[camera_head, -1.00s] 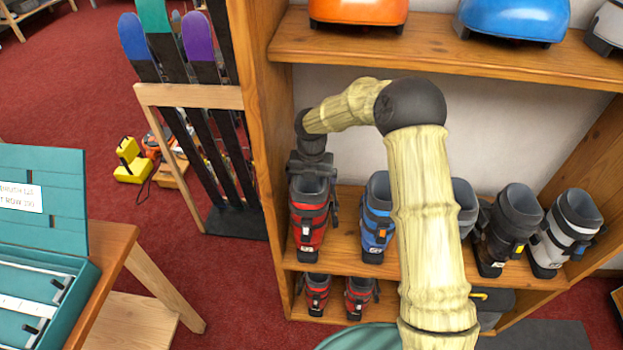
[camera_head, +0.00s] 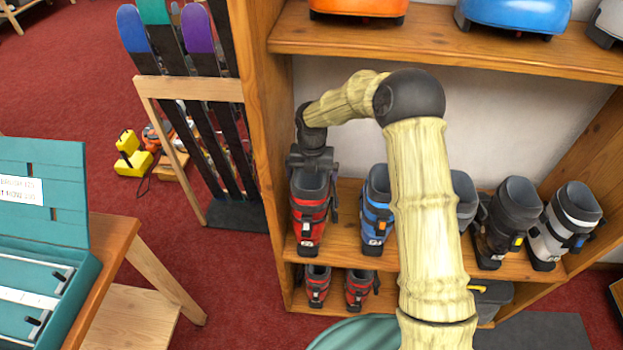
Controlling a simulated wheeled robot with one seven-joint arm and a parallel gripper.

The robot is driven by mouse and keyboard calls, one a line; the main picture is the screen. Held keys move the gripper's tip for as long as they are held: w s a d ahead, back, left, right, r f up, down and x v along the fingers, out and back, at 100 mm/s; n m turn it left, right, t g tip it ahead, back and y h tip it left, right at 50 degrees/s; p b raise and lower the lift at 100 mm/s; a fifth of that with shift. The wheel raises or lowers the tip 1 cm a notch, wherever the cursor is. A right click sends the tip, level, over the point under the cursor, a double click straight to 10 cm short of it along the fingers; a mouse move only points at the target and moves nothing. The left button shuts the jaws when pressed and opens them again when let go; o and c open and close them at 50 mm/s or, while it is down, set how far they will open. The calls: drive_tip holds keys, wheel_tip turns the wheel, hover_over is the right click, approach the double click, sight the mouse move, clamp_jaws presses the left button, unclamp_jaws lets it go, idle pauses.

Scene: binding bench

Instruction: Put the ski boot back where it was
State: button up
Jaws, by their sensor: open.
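A red and black ski boot (camera_head: 309,214) stands upright at the left end of the middle shelf (camera_head: 345,240), beside the wooden side panel. My gripper (camera_head: 312,172) is open at the top of this boot, with its jaws around or just above the cuff; I cannot tell whether they touch it. A blue boot (camera_head: 377,212) stands to its right on the same shelf. My arm crosses in front of the shelf and hides part of the row.
A grey boot (camera_head: 464,200), a black boot (camera_head: 507,222) and a white boot (camera_head: 567,224) stand farther right. A ski rack (camera_head: 190,90) stands left; a bench with a teal box (camera_head: 45,205) is nearer.

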wheel_tip(320, 180, up, 7)
drive_tip(key=shift+f, duration=0.2)
idle(0.7)
drive_tip(key=s+d+r+m+t+p, duration=0.1)
drive_tip(key=s+d+r+m, duration=0.3)
drive_tip(key=m, duration=0.8)
drive_tip(key=s+d+r+m+p, duration=0.4)
drive_tip(key=s+d+r+m, duration=0.1)
drive_tip(key=s+d+m, duration=0.4)
drive_tip(key=s+d+r+m+t+p, duration=0.1)
drive_tip(key=s+d+r+m+p, duration=0.1)
drive_tip(key=s+d+r+m, duration=0.2)
drive_tip(key=s+d+m, duration=0.3)
drive_tip(key=s+m, duration=0.3)
drive_tip(key=m, duration=0.4)
drive_tip(key=shift+s+d+r+m+t+p, duration=0.15)
drive_tip(key=shift+r+m+t+p, duration=0.15)
drive_tip(key=shift+p, duration=0.05)
